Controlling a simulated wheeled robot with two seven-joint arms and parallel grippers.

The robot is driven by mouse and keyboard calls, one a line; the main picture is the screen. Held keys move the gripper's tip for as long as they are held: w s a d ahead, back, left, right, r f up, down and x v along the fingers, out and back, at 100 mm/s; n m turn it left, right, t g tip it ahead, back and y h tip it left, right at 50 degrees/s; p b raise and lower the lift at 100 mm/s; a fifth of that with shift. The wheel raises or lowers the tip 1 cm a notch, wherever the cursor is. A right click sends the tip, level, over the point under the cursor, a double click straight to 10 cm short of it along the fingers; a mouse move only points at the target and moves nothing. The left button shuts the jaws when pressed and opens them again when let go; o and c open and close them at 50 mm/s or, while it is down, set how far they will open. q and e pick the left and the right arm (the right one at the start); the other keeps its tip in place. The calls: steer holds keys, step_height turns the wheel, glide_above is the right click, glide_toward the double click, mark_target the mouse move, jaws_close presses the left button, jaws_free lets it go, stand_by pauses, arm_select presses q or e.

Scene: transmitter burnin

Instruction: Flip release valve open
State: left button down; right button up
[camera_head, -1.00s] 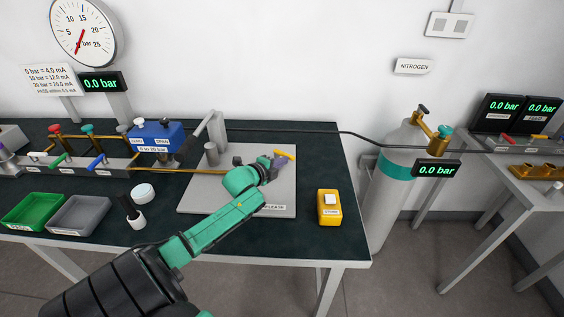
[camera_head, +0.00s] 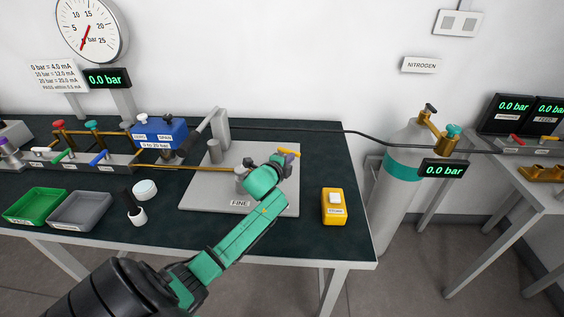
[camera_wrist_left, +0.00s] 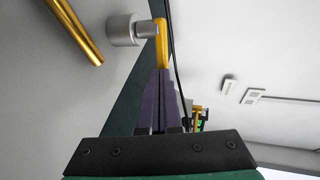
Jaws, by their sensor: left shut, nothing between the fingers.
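The yellow lever (camera_head: 289,152), which looks like the release valve's handle, sits above the grey plate (camera_head: 200,200) on the bench. In the left wrist view the yellow lever (camera_wrist_left: 161,42) stands beside a grey cylindrical knob (camera_wrist_left: 124,30). My left gripper (camera_head: 284,162) is just below the lever, its fingers mostly hidden by my wrist. In the wrist view its purple fingers (camera_wrist_left: 161,78) are shut and empty, with tips at the lever's lower end; I cannot tell whether they touch. My right gripper is not in view.
A yellow button box (camera_head: 334,207) stands right of the plate. A green tray (camera_head: 36,206), a grey tray (camera_head: 80,210) and a valve manifold (camera_head: 70,160) are at left. A nitrogen cylinder (camera_head: 402,190) stands beyond the bench's right end. Bare bench lies around the button box.

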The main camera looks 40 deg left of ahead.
arm_select(q)
steer(key=shift+w+d+f+n+y+b, duration=0.25)
steer(key=shift+w+n+y+b, duration=0.25)
steer(key=shift+n+y, duration=0.3)
steer(key=shift+w+r+g+y, duration=0.15)
steer(key=shift+r+g+y, duration=0.05)
steer(key=shift+g+y, duration=0.1)
steer(key=shift+w+d+r, duration=0.1)
steer(key=shift+w, duration=0.6)
